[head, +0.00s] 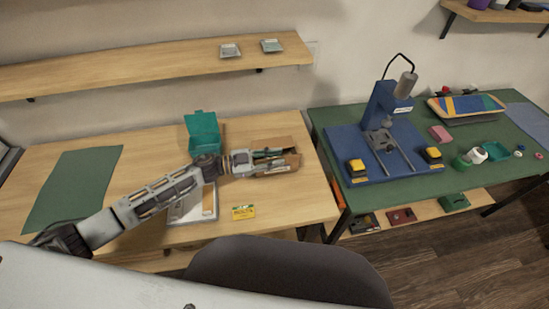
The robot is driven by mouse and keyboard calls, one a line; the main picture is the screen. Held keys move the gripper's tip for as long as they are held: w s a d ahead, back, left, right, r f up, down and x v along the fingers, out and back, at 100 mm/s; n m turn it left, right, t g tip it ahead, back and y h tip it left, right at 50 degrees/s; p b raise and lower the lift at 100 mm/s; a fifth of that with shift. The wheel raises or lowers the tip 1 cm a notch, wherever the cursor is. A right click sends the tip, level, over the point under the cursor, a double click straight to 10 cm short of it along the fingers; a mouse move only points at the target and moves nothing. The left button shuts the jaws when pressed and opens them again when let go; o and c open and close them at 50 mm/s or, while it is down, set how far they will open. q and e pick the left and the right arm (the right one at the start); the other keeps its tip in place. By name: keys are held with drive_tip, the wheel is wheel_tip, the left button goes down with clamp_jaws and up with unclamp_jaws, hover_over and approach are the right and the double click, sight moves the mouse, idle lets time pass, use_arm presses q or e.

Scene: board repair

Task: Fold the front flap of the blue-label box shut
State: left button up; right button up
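An open brown cardboard box (288,147) sits on the wooden table near its right edge. I cannot make out a blue label on it. My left gripper (276,160) reaches over the box from the left and covers much of it. Its two dark fingers look spread apart, with nothing clearly between them. The gripper hides part of the box's front and its left side, so I cannot tell how the front flap stands or whether a finger touches it. My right gripper is not in view.
A teal open-lidded bin (203,132) stands behind my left wrist. A white tray (185,212) lies under my forearm, with a yellow-green packet (243,212) to its right. A green mat (75,185) lies at left. A green-topped bench (440,185) with a blue press stands right.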

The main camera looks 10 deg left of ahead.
use_arm(q)
drive_tip(key=c, duration=0.5)
clamp_jaws()
drive_tip(key=shift+p, duration=0.3)
